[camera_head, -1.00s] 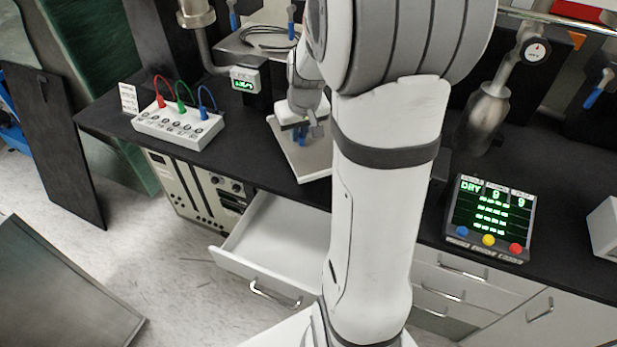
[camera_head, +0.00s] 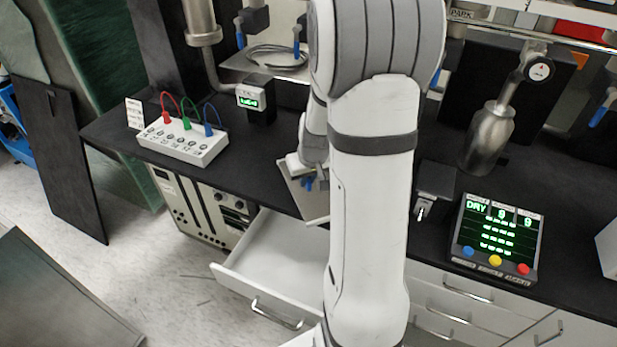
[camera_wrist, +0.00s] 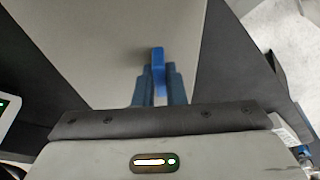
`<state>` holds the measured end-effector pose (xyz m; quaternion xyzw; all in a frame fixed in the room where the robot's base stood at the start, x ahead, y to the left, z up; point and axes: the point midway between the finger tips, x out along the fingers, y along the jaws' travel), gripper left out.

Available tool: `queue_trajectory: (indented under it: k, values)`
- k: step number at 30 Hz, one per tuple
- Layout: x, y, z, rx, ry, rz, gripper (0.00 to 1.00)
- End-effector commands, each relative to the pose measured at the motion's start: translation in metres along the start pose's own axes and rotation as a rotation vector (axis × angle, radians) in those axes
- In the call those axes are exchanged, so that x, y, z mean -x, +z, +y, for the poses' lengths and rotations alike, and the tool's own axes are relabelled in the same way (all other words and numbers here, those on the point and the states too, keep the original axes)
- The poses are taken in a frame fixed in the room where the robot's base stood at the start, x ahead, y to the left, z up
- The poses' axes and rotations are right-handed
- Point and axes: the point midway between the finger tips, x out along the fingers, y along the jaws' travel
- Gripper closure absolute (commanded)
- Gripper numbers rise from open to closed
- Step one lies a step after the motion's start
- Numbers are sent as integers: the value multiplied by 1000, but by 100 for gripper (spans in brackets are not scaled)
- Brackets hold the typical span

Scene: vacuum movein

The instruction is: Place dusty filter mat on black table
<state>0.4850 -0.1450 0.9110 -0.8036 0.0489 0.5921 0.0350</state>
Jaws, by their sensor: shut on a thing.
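A flat pale grey-white panel, which looks like the filter mat (camera_head: 318,204), is in my gripper above the front part of the black table (camera_head: 262,148). My gripper (camera_head: 311,184) is shut on a blue tab at the mat, and my own arm hides the right part of the mat. In the wrist view the blue fingers (camera_wrist: 158,80) close around the blue tab, and the mat (camera_wrist: 110,45) spreads beyond them. I cannot make out dust on it, nor whether it touches the table.
An open white drawer (camera_head: 270,255) juts out below the table's front edge. A box with red, green and blue cables (camera_head: 183,143) stands to the left. A display panel reading DRY (camera_head: 497,238) stands to the right. A metal cylinder (camera_head: 487,140) hangs near it.

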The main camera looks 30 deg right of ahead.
Motion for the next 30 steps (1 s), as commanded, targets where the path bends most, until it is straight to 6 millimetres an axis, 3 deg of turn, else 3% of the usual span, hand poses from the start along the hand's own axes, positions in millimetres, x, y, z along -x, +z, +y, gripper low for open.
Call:
queue_trajectory:
  k: [6, 7, 15, 25, 30]
  values:
    - [-4, 1, 0, 0, 0, 0, 100]
    - [-3, 1, 0, -1, 0, 0, 88]
    - [-2, 1, 1, -1, 0, 0, 68]
    - [4, -1, 1, -1, 1, 0, 68]
    - [29, -1, 1, -2, 2, 5, 68]
